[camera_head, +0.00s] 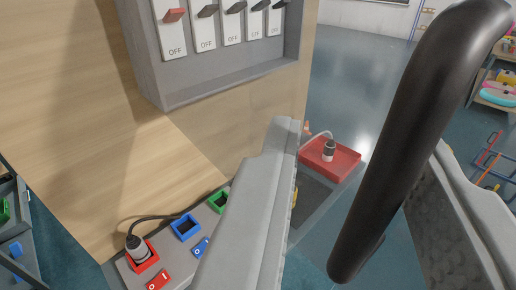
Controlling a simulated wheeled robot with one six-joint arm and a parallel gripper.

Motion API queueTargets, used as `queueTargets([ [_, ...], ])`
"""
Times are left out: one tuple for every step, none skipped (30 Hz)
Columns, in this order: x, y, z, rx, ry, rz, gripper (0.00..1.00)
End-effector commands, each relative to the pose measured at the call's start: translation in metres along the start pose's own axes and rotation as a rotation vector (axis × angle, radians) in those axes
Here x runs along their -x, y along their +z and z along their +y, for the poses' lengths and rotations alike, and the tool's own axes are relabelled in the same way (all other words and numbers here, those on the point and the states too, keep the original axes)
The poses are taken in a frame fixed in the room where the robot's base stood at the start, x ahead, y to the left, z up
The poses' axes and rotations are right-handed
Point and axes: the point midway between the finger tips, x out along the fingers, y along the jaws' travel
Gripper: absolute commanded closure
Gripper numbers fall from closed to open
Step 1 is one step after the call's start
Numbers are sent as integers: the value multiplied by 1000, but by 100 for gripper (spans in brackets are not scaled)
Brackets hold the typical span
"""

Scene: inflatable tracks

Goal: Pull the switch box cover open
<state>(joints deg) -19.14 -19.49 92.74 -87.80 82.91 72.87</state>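The grey switch box (220,88) is on the wooden panel at upper left, its row of switches showing, one with a red lever (174,15) and the others dark, with OFF labels below. A large black curved handle (415,140) is very close to the camera; what it is fixed to is outside the view, and no cover panel can be made out. My gripper (362,140) is open, its two grey fingers either side of the handle. A clear gap shows between the left finger and the handle; the right finger is partly hidden behind it.
Below the wooden panel (80,130) is a grey socket unit (215,215) with coloured sockets and a black plug (137,247) in the red one. A red tray (330,160) holds another plug. Floor (350,70) is clear behind; shelves stand at far right.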

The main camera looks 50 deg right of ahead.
Motion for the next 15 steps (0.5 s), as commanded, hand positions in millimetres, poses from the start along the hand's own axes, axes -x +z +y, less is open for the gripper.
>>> queueTargets([
  [0,0,0,0,0,0,67],
  [0,0,0,-1,0,0,67],
  [0,0,0,-1,0,0,67],
  [0,0,0,-1,0,0,67],
  [0,-1,0,-1,0,1,67],
  [0,-1,1,-1,0,1,67],
  [0,-1,1,-1,0,1,67],
  [1,-1,1,-1,0,1,67],
  [2,-1,1,-1,0,1,67],
  [2,-1,1,-1,0,1,67],
  [4,-1,0,-1,0,1,67],
  [6,-1,0,-1,-1,1,67],
  [8,-1,0,-1,-2,1,67],
  [11,-1,0,-1,-3,1,67],
  [15,-1,0,-1,-3,1,67],
])
